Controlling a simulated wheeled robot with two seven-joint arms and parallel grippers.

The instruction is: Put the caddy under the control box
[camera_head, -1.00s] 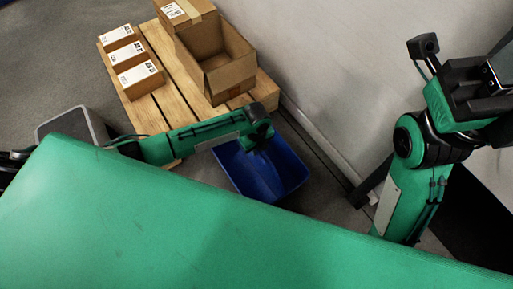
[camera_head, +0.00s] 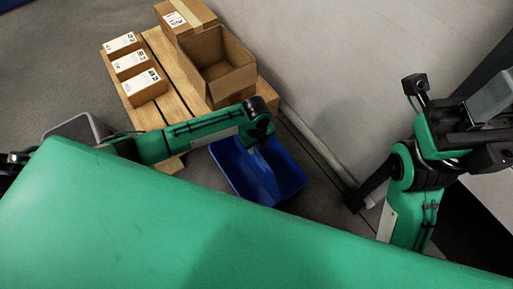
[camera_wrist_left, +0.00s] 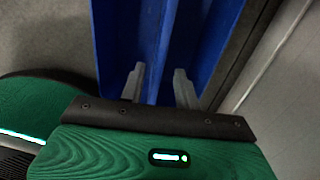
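A blue caddy (camera_head: 232,168) with a raised middle divider stands on the floor beside the pallet's near right corner. My left gripper (camera_head: 262,141) reaches over it from the left, pointing down. In the left wrist view, the two fingers (camera_wrist_left: 159,88) are spread apart, one on each side of the caddy's blue divider (camera_wrist_left: 160,40). I see no clear grip on it. My right arm is raised at the right, and its fingers cannot be made out there. No control box can be identified with certainty.
A wooden pallet (camera_head: 165,67) carries an open cardboard box (camera_head: 232,82), a closed carton (camera_head: 187,17) and several small labelled boxes. A pale wall (camera_head: 335,80) runs along the right of the caddy. My green body fills the foreground.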

